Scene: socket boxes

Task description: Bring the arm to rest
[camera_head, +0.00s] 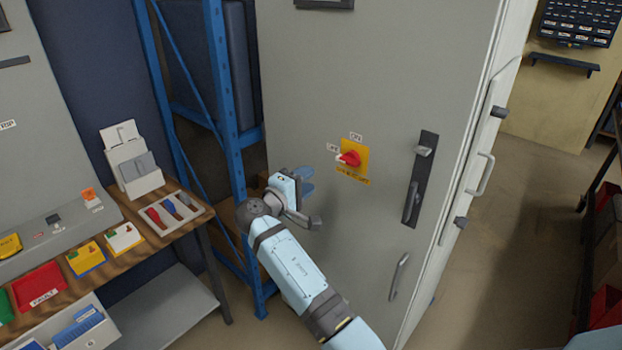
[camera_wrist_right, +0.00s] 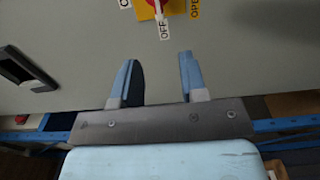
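My right arm reaches up from the bottom of the head view. My right gripper (camera_head: 305,181) is in front of the grey cabinet door, left of and below a red rotary switch (camera_head: 349,158) on a yellow plate. In the right wrist view my right gripper (camera_wrist_right: 158,78) has its two blue fingers apart with nothing between them. The red switch (camera_wrist_right: 157,5) is partly cut off at the top of that view, beyond the fingertips and apart from them. My left gripper is not in view.
The grey cabinet (camera_head: 385,90) has a black latch handle (camera_head: 420,178) right of the switch. A blue rack (camera_head: 228,110) stands left of it. A wooden bench (camera_head: 185,228) with coloured bins and a tool tray is at the left. Open floor (camera_head: 525,210) lies right of the cabinet.

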